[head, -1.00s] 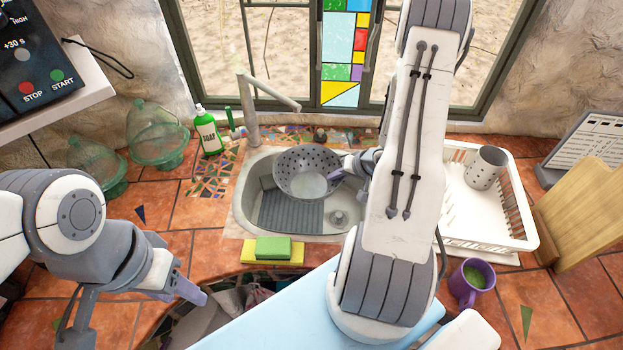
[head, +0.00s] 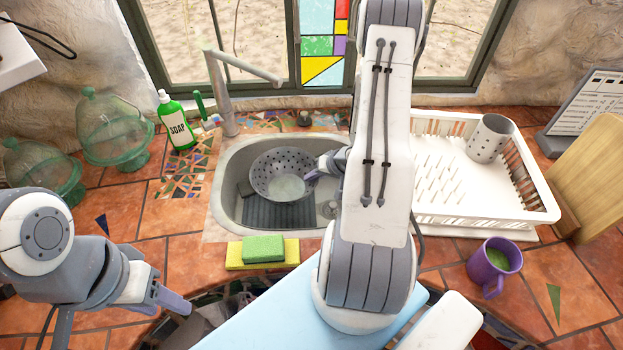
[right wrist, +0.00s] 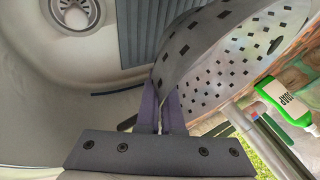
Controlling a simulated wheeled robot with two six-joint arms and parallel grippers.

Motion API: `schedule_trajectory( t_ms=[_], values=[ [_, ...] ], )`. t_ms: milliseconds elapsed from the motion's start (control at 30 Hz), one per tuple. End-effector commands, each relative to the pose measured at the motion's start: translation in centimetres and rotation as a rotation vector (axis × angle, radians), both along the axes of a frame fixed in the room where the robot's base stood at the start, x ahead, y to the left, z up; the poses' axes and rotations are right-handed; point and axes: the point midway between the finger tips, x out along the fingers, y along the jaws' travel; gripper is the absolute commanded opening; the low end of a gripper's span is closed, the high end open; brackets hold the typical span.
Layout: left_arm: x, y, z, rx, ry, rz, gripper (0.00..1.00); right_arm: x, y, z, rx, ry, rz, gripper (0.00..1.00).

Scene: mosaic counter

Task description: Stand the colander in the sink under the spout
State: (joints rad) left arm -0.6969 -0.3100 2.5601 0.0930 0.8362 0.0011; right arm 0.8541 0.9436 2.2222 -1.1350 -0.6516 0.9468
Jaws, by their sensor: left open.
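The grey perforated colander (head: 285,175) is upright inside the grey sink (head: 228,185), over its dark ribbed mat (head: 272,214). My right gripper (head: 314,174) is shut on the colander's rim at its right side. The right wrist view shows both purple fingers (right wrist: 162,98) with the colander's wall (right wrist: 225,55) between them. Whether the colander's base touches the sink floor is unclear. The spout (head: 250,68) reaches in from the back left, with its tip above the colander in the picture. My left gripper (head: 178,302) is open and empty at the front left.
A green soap bottle (head: 174,122) and glass domes (head: 112,125) stand left of the sink. A sponge (head: 263,248) lies at the sink's front edge. A white dish rack (head: 480,215) with a grey cup (head: 489,138) and a purple mug (head: 493,262) are to the right.

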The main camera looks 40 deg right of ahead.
Motion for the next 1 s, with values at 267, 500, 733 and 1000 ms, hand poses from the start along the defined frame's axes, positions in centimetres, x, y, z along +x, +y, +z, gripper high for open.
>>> schedule_trajectory(
  t_ms=[267,500,733,1000],
  values=[
    [0.0,0.0,-2.5,0.0,0.0,-0.001,0.5,0.0,-0.1,-2.2,-0.001,-0.002,-0.002,0.0],
    [0.0,0.0,-5.5,0.0,0.0,-0.002,0.5,0.0,-0.2,-4.7,-0.001,-0.002,-0.001,0.0],
    [0.0,0.0,-7.5,0.0,0.0,-0.002,0.5,0.0,-0.1,-6.3,-0.001,-0.002,-0.002,0.0],
    [0.0,0.0,-7.7,0.0,0.0,-0.002,0.5,0.0,-0.1,-6.4,0.0,-0.001,-0.002,0.0]
  ],
)
